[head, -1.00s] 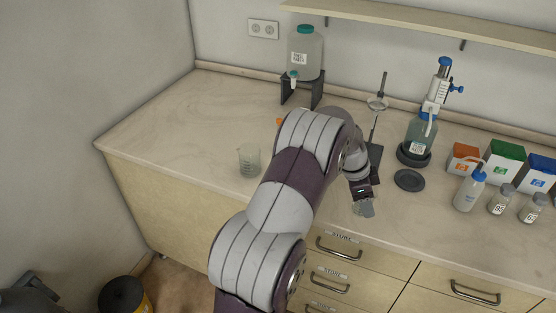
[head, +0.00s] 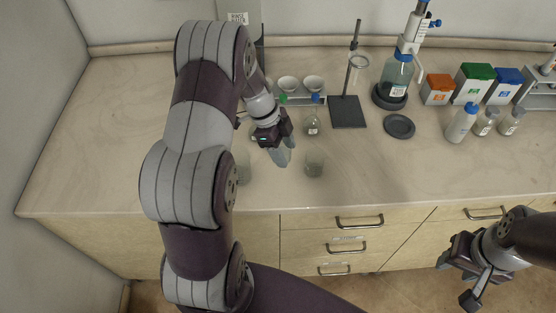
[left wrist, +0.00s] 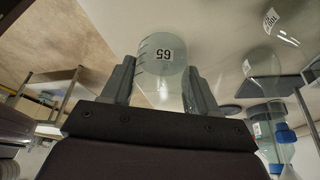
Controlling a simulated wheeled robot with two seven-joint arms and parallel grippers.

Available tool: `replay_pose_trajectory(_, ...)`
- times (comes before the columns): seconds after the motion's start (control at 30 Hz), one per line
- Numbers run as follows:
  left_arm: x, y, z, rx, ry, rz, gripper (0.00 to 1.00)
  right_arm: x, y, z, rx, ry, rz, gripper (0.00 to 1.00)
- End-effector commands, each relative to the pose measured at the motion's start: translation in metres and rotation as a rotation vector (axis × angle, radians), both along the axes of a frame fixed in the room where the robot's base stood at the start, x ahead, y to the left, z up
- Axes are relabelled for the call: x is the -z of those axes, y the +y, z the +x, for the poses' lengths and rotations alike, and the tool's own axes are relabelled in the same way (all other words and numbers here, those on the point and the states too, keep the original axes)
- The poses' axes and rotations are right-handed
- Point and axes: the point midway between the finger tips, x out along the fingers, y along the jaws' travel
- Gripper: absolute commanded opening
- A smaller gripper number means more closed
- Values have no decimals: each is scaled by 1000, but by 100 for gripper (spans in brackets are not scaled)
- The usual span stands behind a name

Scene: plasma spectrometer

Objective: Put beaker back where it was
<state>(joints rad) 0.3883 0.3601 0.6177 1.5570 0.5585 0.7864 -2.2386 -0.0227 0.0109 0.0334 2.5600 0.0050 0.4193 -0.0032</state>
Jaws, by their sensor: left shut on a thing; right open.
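In the left wrist view a clear glass beaker (left wrist: 160,55) with a "65" label and graduation lines sits between the two fingers of my left gripper (left wrist: 160,85), which is shut on it. In the head view my left gripper (head: 281,154) is low over the counter near its front. A clear beaker (head: 315,164) shows just right of the fingertips; I cannot tell whether it is the held one. Another glass beaker (head: 242,167) stands left of the gripper, partly hidden by my arm. My right gripper (head: 463,279) is open and empty, in front of the drawers.
A small flask (head: 312,124), a rack with white bowls (head: 288,84) and a stand with a dark base (head: 347,112) are behind the gripper. A dark round plate (head: 399,126), bottles (head: 461,123) and coloured boxes (head: 474,83) are to the right. The left counter is clear.

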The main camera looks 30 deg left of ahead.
Motion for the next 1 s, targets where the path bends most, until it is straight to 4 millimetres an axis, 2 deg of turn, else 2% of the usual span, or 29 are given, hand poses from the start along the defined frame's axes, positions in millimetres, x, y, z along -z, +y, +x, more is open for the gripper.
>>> replay_pose_trajectory(0.3,53,0,0,-3,1,0,22,-13,0,0,0,0,0,45)
replay_pose_trajectory(0.73,63,1,1,-3,-2,2,22,-6,0,0,0,0,0,45)
replay_pose_trajectory(0.77,62,1,0,-3,-1,2,66,-7,0,0,0,0,0,45)
replay_pose_trajectory(0.8,61,1,0,-3,-1,2,79,-8,0,0,0,0,0,45)
replay_pose_trajectory(0.83,61,1,0,-3,-1,2,85,-8,0,0,0,0,0,45)
replay_pose_trajectory(1.0,61,1,0,-3,-1,2,85,-8,0,0,0,0,0,45)
